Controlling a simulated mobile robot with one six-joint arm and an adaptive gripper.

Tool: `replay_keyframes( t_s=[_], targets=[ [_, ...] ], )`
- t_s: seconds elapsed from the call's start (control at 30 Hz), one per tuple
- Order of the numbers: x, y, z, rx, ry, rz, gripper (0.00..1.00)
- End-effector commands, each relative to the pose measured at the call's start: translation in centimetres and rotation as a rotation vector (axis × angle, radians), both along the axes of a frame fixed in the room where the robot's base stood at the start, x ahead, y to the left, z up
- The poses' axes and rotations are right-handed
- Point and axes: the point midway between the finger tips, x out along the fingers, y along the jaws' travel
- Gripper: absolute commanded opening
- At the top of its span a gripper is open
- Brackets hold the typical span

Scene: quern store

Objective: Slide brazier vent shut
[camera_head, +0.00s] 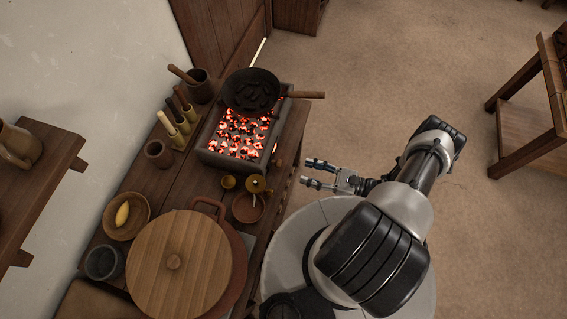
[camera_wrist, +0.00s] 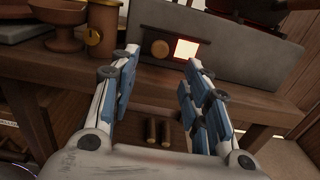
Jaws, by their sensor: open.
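The brazier (camera_head: 226,163) is a grey box full of glowing coals on the wooden table. In the wrist view its grey side wall (camera_wrist: 245,62) faces me. A square vent opening (camera_wrist: 187,50) in that wall glows bright. A round wooden knob (camera_wrist: 160,48) sits just left of the opening. My gripper (camera_head: 307,173) is open and empty beside the table's right edge. In the wrist view my gripper (camera_wrist: 160,62) has its two fingers spread, with the knob and part of the opening showing between and beyond their tips. The fingers look apart from the knob.
A dark pan (camera_head: 251,92) rests over the brazier's far end, its handle sticking out right. Small brass vessels (camera_head: 256,184) and a clay bowl (camera_head: 248,208) stand near the brazier. A large round wooden lid (camera_head: 180,262) lies nearer. The floor (camera_head: 400,60) beyond is clear.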

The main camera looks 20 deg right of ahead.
Motion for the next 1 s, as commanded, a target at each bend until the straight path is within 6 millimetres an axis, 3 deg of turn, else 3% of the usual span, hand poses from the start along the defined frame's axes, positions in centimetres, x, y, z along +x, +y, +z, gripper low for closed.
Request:
replay_keyframes(
  t_s=[0.2, 0.4, 0.6, 0.9, 1.0],
  targets=[
    [2.7, 4.1, 0.0, 0.001, 0.002, 0.007, 0.43],
    [4.7, 6.7, -0.1, 0.000, 0.001, 0.005, 0.43],
    [5.5, 7.8, 0.0, -0.001, 0.001, 0.002, 0.43],
    [5.7, 7.9, 0.0, -0.001, 0.001, 0.000, 0.43],
    [5.7, 7.8, 0.0, -0.001, 0.001, 0.000, 0.36]
  ],
)
